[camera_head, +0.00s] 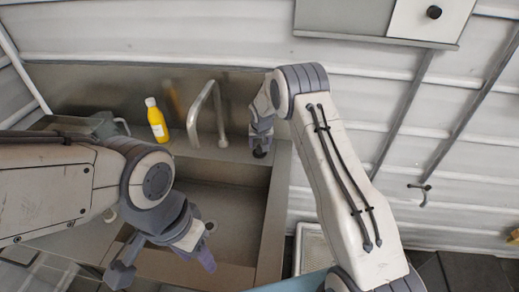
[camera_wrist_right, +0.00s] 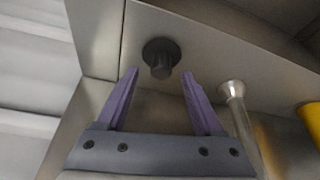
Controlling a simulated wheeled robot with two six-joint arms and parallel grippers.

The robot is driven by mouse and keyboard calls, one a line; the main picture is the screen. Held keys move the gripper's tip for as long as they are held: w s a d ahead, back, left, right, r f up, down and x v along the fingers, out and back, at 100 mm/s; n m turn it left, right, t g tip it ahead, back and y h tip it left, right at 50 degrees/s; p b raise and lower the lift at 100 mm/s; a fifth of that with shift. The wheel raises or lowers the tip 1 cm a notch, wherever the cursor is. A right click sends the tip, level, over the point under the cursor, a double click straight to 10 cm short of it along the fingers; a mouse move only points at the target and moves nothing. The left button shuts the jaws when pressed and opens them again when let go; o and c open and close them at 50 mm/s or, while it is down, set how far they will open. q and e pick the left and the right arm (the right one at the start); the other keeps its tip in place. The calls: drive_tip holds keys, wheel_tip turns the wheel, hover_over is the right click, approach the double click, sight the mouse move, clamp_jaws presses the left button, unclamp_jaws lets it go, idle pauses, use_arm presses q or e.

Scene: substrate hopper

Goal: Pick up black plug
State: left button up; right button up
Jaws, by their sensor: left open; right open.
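The black plug (camera_wrist_right: 161,58) sits on the steel sink ledge, a round dark disc with a raised knob. In the head view the plug (camera_head: 260,153) shows as a small dark shape just below my right gripper (camera_head: 262,138). In the right wrist view my right gripper (camera_wrist_right: 160,100) is open, with its purple fingers on either side of the plug's line and the plug just beyond the fingertips, not held. My left gripper (camera_head: 165,266) is open and empty over the front left of the sink.
A steel sink basin (camera_head: 225,205) lies in the middle. A curved faucet (camera_head: 207,112) and a yellow bottle (camera_head: 157,120) stand on the back ledge. The faucet's base (camera_wrist_right: 232,90) is close to my right gripper's right finger. A ribbed wall rises behind.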

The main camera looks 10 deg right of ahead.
drive_tip(key=shift+p+x, duration=0.3)
drive_tip(key=shift+x, duration=1.1)
use_arm(q)
drive_tip(key=shift+r, duration=0.65)
use_arm(e)
clamp_jaws()
use_arm(q)
drive_tip(key=shift+f, duration=0.1)
use_arm(e)
drive_tip(key=shift+r, duration=0.15)
wheel_tip(320, 180, up, 4)
drive_tip(key=shift+f+b, duration=0.1)
drive_tip(key=shift+b, duration=1.15)
use_arm(q)
wheel_tip(320, 180, down, 6)
drive_tip(key=b, duration=0.3)
drive_tip(key=shift+r, duration=0.25)
use_arm(e)
drive_tip(key=s+d+r, duration=0.7)
drive_tip(key=d, duration=0.2)
drive_tip(key=shift+s, duration=0.15)
